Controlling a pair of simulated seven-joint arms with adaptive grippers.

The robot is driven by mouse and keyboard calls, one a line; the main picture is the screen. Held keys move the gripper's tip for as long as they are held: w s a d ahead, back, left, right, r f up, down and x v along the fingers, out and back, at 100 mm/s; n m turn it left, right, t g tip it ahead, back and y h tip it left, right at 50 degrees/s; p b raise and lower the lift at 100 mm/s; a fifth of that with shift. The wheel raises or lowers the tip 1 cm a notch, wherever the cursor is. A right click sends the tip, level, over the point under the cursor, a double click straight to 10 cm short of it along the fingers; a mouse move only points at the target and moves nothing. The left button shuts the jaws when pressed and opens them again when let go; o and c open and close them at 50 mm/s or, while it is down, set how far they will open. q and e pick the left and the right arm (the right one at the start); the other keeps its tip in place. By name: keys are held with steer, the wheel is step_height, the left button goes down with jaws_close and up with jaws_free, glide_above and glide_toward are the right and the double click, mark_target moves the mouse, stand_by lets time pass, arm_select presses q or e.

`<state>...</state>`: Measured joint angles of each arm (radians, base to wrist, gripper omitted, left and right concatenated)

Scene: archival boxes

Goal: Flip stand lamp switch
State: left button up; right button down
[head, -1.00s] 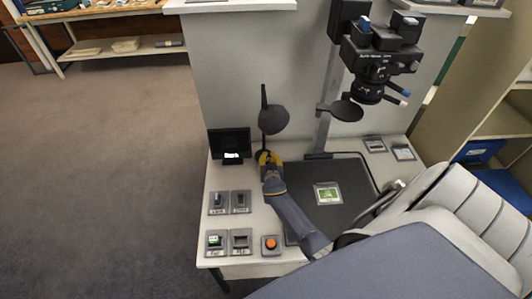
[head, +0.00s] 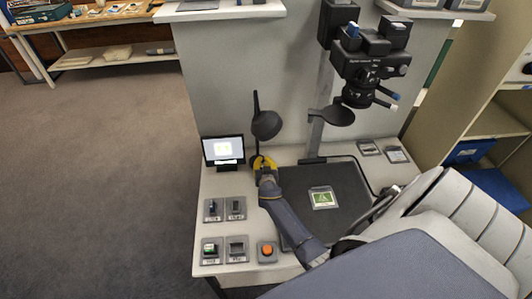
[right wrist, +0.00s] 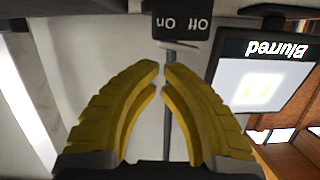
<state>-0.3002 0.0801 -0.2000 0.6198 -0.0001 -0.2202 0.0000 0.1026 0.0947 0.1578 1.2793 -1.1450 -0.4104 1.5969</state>
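The stand lamp (head: 266,125) has a dark round shade on a thin stem and stands at the back left of the white desk. In the right wrist view, a black switch plate (right wrist: 182,22) marked On and Off appears upside down at the top. My right gripper (right wrist: 161,66) has yellow fingers whose tips nearly meet just short of the plate. A thin grey rod (right wrist: 167,115) shows between and behind the fingers; I see no clear grip on it. In the head view the gripper (head: 262,160) is at the lamp's foot. My left gripper is out of view.
A small lit screen (head: 223,150), reading "Blurred" in the wrist view (right wrist: 262,83), stands left of the lamp. Control blocks and an orange button (head: 267,250) lie at the desk's front left. A camera column (head: 313,132) rises behind the dark mat (head: 290,190).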

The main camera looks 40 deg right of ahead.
steer(key=shift+w+a+r, duration=0.1)
steer(key=shift+r, duration=0.5)
steer(key=shift+w+a+r, duration=0.1)
steer(key=shift+r, duration=0.5)
steer(key=v, duration=1)
steer(key=shift+r, duration=0.15)
steer(key=shift+w+a, duration=0.15)
